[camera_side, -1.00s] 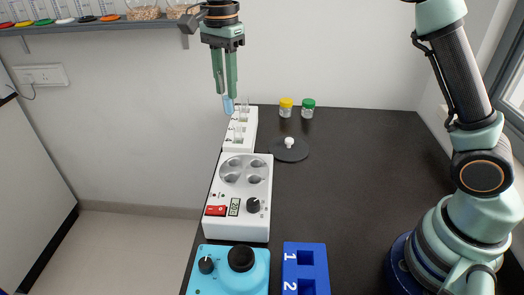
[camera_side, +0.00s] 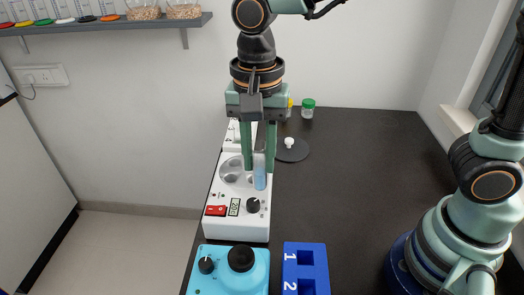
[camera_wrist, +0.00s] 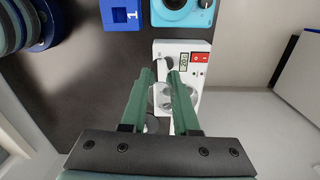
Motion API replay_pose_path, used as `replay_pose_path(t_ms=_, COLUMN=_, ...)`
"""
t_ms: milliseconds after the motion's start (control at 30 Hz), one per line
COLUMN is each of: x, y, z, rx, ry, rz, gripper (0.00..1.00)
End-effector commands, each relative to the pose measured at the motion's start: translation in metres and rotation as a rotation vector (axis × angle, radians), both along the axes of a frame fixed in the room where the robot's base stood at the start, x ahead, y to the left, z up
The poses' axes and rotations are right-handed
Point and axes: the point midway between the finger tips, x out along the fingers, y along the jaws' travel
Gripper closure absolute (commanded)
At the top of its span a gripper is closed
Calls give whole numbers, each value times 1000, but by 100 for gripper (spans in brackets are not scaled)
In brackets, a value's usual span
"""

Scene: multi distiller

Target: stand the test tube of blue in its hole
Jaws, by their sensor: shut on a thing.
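My gripper (camera_side: 259,166) is shut on the test tube of blue (camera_side: 260,175), which hangs upright between the fingertips. In the side view the tube appears over the right part of the white device (camera_side: 222,222) with round wells; I cannot tell its height above it. In the wrist view, my gripper (camera_wrist: 162,76) points down over the same white device (camera_wrist: 184,100), and the tube is not clear. A blue block (camera_side: 321,262) marked 1 and 2 has dark square holes. The white tube rack (camera_side: 229,141) behind is mostly hidden by my gripper.
A cyan device (camera_side: 224,268) with a black knob stands at the front. A dark disc (camera_side: 294,154) with a white knob and a green-capped jar (camera_side: 308,108) are farther back. The black table (camera_side: 370,175) is clear on the right. A wall shelf (camera_side: 110,24) is upper left.

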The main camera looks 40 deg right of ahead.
Motion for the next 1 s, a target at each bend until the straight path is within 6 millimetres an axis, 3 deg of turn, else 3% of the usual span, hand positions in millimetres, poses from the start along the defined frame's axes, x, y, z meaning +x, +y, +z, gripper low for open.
replay_pose_path(t_ms=33, x=-16, y=0, z=-6, rx=0, ry=1, rz=37, gripper=100)
replay_pose_path(t_ms=200, x=-61, y=-5, z=-29, rx=-1, ry=3, rz=151, gripper=100)
replay_pose_path(t_ms=400, x=-95, y=-14, z=-48, rx=-2, ry=5, rz=239, gripper=100)
replay_pose_path(t_ms=600, x=-107, y=-18, z=-58, rx=-3, ry=6, rz=270, gripper=100)
replay_pose_path(t_ms=1000, x=-108, y=-19, z=-89, rx=-6, ry=10, rz=270, gripper=100)
